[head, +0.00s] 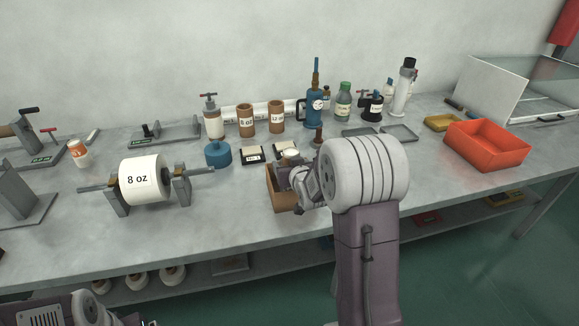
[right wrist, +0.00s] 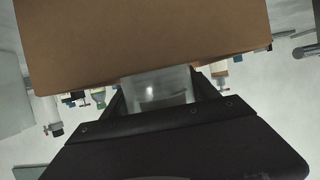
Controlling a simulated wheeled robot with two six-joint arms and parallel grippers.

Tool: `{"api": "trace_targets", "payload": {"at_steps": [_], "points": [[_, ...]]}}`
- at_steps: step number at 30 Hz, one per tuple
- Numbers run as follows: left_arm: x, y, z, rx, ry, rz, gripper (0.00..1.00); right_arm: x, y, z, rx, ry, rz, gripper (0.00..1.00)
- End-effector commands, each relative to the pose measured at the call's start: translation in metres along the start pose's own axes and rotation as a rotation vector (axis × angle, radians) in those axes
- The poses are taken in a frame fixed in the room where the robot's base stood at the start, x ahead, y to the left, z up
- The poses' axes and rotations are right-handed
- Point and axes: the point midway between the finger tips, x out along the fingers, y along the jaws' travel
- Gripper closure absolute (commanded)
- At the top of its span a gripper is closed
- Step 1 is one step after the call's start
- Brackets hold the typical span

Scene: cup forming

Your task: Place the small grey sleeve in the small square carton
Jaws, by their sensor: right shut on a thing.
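The small square carton (head: 285,203) is brown and stands near the table's front edge, partly covered by my right arm in the head view. Its brown wall (right wrist: 145,40) fills the top of the right wrist view. My right gripper (head: 286,178) is right at the carton. In the right wrist view, the gripper (right wrist: 160,92) is shut on the small grey sleeve (right wrist: 158,84), which lies close against the carton's edge. Whether the sleeve is inside the carton is hidden. My left gripper is out of view; only part of my left arm shows at bottom left.
A large "8 oz" roll (head: 146,180) sits on a stand to the left. A blue pot (head: 217,154) and black-and-white boxes (head: 252,154) stand behind the carton. An orange bin (head: 487,146) is at right. Bare table lies between the roll and the carton.

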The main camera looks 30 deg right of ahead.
Motion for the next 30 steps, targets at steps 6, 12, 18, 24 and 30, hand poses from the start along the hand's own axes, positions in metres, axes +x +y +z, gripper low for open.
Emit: {"api": "trace_targets", "payload": {"at_steps": [6, 12, 18, 24, 30], "points": [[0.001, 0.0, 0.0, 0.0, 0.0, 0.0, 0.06, 0.0, 0.0, 0.0, 0.0, 0.002, 0.0, 0.7], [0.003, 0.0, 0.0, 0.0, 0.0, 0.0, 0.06, 0.001, 0.0, 0.002, 0.001, 0.001, 0.0, 0.1], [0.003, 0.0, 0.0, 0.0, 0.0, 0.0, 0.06, 0.001, 0.0, 0.002, 0.001, 0.001, 0.0, 0.1], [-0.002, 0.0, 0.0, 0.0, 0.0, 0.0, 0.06, -0.004, 0.0, -0.003, 0.001, 0.002, 0.0, 0.1], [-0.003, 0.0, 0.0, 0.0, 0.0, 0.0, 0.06, -0.043, 0.0, -0.004, 0.001, 0.005, 0.001, 0.1]]}}
